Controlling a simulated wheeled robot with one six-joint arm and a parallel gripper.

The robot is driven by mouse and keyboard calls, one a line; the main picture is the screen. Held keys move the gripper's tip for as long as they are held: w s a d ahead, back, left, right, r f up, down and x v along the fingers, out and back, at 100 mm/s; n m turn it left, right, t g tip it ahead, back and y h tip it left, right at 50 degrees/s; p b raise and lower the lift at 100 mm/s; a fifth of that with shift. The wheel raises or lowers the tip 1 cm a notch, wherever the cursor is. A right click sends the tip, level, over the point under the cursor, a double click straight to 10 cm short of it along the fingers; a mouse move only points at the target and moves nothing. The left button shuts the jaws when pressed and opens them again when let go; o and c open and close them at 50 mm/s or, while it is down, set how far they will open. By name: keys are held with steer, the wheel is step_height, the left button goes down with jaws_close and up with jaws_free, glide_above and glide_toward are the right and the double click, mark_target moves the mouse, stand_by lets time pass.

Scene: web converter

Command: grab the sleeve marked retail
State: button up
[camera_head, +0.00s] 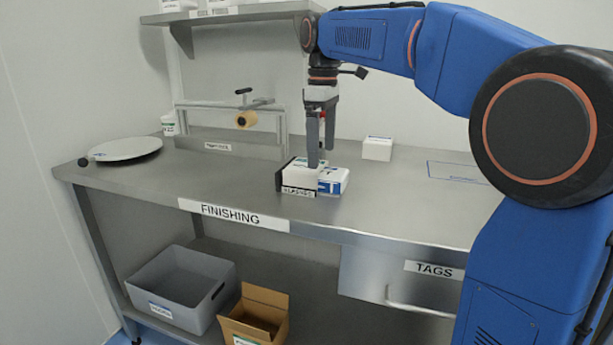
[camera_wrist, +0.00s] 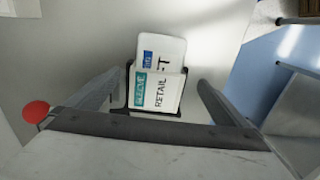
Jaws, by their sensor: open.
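The sleeve marked RETAIL (camera_wrist: 155,92) is white with a teal label and stands in a dark holder (camera_wrist: 151,112) in the wrist view. A second white sleeve (camera_wrist: 165,48) with a blue label, its word partly hidden and ending in "FT", is right beside it. In the head view the holder (camera_head: 299,192) has a white front label and sits on the bench near its front edge. My gripper (camera_head: 318,150) points down over the holder, open. In the wrist view its fingers (camera_wrist: 160,82) are on either side of the sleeves, apart from them, with nothing held.
A small white box (camera_head: 377,148) stands to the right behind the holder. A grey bin (camera_head: 180,285) and cardboard box (camera_head: 255,315) are below.

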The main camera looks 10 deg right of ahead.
mark_target(320, 167)
steer(key=f, duration=0.4)
steer(key=shift+w+a, duration=0.1)
steer(key=shift+w, duration=0.15)
steer(key=c, duration=1)
steer(key=shift+c, duration=0.2)
